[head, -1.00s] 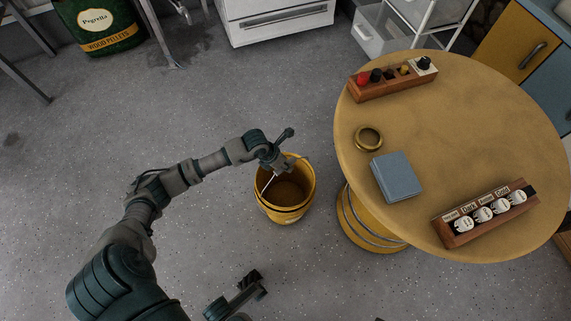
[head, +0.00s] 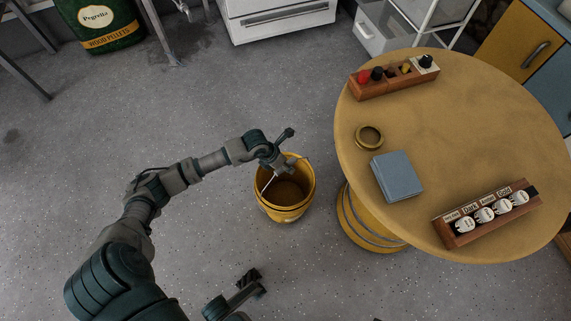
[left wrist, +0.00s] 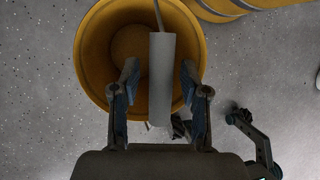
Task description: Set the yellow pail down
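The yellow pail (head: 287,211) is upright beside the round table, seemingly on the floor, though its underside is hidden. It looks empty. In the left wrist view its rim and inside (left wrist: 92,55) show behind the fingers. My left gripper (head: 284,162) is above the pail's opening. Its two fingers stand apart on either side of the grey handle grip (left wrist: 162,75), with a visible gap on each side. The handle wire stands up from the rim. My right gripper (head: 252,282) is low at the bottom of the head view, away from the pail; its finger opening is unclear.
The round table (head: 470,130) stands close to the right of the pail, on a yellow drum base (head: 365,228). It carries a blue-grey book (head: 397,176), a brass ring (head: 369,137) and two wooden racks. Grey floor (head: 110,120) is clear left of the pail.

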